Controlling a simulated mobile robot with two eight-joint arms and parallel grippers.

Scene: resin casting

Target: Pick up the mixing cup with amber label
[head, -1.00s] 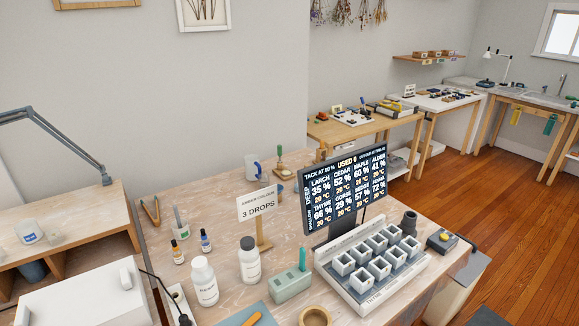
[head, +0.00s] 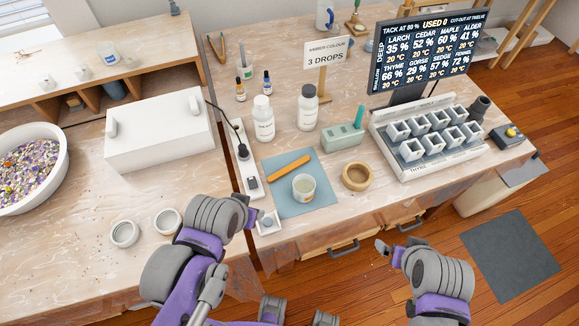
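A clear mixing cup (head: 304,187) stands upright on the blue-grey mat (head: 284,203) near the table's front edge. A yellowish patch shows low on its side; whether this is an amber label is too small to tell. My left gripper (head: 249,211) is left of the cup, over the table's front edge and apart from it. My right gripper (head: 384,248) is to the right and nearer me, in front of the table. Neither gripper visibly holds anything, and their finger gaps are not clear.
White bottles (head: 263,120), a green block (head: 343,136) and a mould tray (head: 430,140) stand farther back.

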